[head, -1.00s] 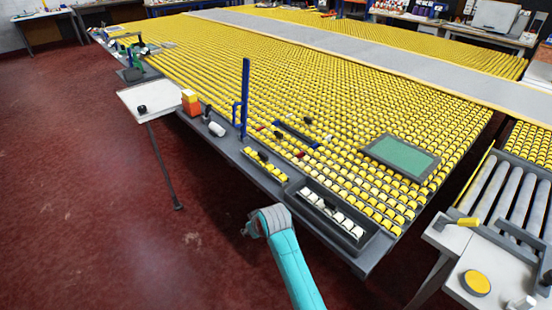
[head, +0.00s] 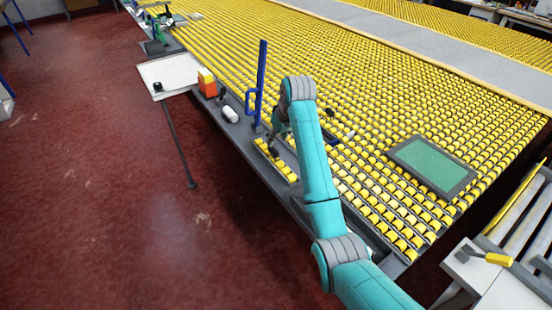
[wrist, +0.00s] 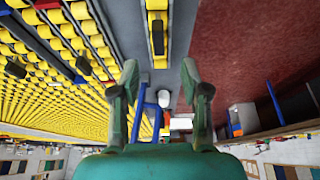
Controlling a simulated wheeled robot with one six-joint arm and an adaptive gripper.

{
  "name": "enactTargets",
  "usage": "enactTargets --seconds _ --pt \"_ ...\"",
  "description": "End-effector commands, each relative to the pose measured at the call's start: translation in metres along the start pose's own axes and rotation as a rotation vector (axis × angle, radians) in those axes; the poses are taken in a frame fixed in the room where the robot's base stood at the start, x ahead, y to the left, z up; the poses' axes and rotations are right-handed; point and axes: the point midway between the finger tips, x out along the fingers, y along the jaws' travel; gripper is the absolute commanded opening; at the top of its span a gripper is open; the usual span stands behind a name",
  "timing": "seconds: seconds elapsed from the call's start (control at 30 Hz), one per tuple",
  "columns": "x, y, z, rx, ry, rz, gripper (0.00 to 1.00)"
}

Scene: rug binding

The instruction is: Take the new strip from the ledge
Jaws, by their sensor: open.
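The new strip appears to be the short row of yellow rollers (head: 284,170) with a black grip, lying on the grey ledge (head: 243,139) along the front edge of the roller bed. It also shows at the top middle of the wrist view (wrist: 157,17). My gripper (head: 277,140) is over the ledge by the strip's far end. In the wrist view my gripper (wrist: 159,72) has its two fingers apart with nothing held between them. The strip lies ahead of the fingertips, roughly in line with the gap, and looks untouched. My arm hides part of the ledge.
A blue upright post (head: 261,80) stands close beside my gripper. A white cylinder (head: 230,114) and an orange-yellow block (head: 207,84) sit further left on the ledge. A green panel (head: 432,163) lies on the roller bed.

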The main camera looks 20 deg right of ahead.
Motion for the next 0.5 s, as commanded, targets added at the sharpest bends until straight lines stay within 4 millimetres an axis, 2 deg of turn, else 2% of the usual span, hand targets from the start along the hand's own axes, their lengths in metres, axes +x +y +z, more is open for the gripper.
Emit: enactTargets --seconds 0.1,0.37,0.5 --pt "0.018 0.000 0.001 0.000 -0.002 -0.001 0.46" --pt "0.035 0.001 0.001 0.000 0.001 0.001 0.46" --pt "0.054 0.002 0.003 0.000 -0.002 0.000 0.46"
